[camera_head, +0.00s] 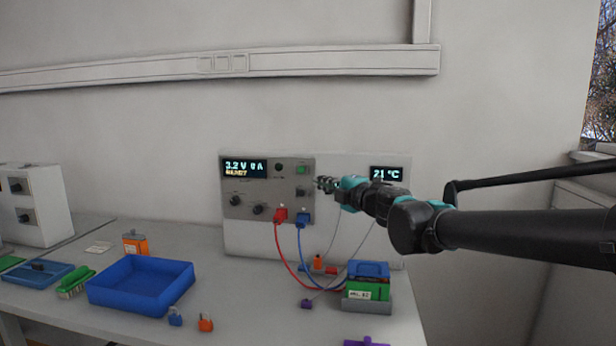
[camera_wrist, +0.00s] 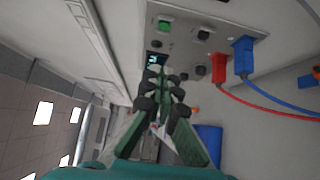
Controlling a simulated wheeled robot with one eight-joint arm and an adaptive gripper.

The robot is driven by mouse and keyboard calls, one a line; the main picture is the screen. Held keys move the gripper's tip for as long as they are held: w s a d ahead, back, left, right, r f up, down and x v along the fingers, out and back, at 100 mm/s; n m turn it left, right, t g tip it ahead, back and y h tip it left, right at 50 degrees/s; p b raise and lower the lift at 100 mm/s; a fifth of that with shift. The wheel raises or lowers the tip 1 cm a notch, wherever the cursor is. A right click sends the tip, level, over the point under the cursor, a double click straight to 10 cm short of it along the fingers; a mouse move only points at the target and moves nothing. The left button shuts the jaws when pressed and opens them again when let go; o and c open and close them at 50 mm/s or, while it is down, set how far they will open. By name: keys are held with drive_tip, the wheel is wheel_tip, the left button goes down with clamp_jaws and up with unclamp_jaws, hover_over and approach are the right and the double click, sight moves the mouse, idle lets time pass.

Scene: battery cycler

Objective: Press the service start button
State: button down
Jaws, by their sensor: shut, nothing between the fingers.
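The cycler panel (camera_head: 235,209) is a grey front with a lit display (camera_head: 245,168) reading 3.2 V, 0 A and an amber line. A square green button (camera_head: 302,169) sits at its upper right, with a dark button (camera_head: 300,192) below it. The wrist view also shows the green button (camera_wrist: 166,27) and the dark button (camera_wrist: 203,33). No label is readable, so I cannot tell which is the service start. My gripper (camera_head: 322,184) is shut and empty, just right of these buttons; any gap to the panel is unclear. Its fingers (camera_wrist: 160,77) point toward the panel in the wrist view.
A red plug (camera_head: 280,215) and a blue plug (camera_head: 304,219) with cables stick out below the buttons. Dark knobs (camera_head: 258,208) sit at lower left. A 21 °C display (camera_head: 387,174) is to the right. A blue tray (camera_head: 140,296) and a battery holder (camera_head: 366,305) stand on the bench.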

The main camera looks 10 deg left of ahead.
sight(298, 170)
drive_tip(key=shift+w+d+x, duration=0.35)
drive_tip(key=shift+x, duration=1.75)
drive_tip(key=shift+w+d+x, duration=0.3)
drive_tip(key=shift+w+x, duration=0.1)
drive_tip(key=shift+x, duration=1.7)
drive_tip(key=shift+w+d+x, duration=0.35)
drive_tip(key=shift+x, duration=1.75)
